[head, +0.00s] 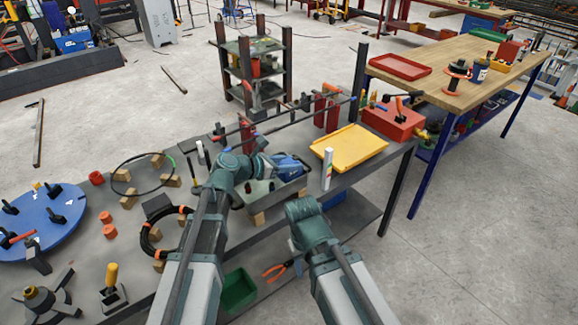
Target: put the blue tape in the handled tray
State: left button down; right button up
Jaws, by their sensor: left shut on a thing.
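My left gripper (266,165) is over the dark grey tray (243,203) near the middle of the bench, at the left end of a blue item (290,165). This item looks like the blue tape, partly covered by the gripper, and the gripper is shut on it. The tray looks like the handled tray, but its handle is hard to make out. I cannot tell whether the item touches the tray floor. My right arm ends in a rounded wrist in front of the bench, right of the tray. My right gripper's fingers do not show.
A yellow tray (348,148), a white upright tube (327,169) and a red toolbox (394,122) stand to the right. A black ring with orange bands (146,236), wooden blocks and a blue round board (40,222) lie left. A long bar runs behind the tray.

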pick_arm(q)
jog(key=shift+f+b, duration=0.5)
jog(key=shift+b, duration=0.05)
jog(key=shift+f, duration=0.15)
jog(key=shift+c, duration=1.8)
grip_release()
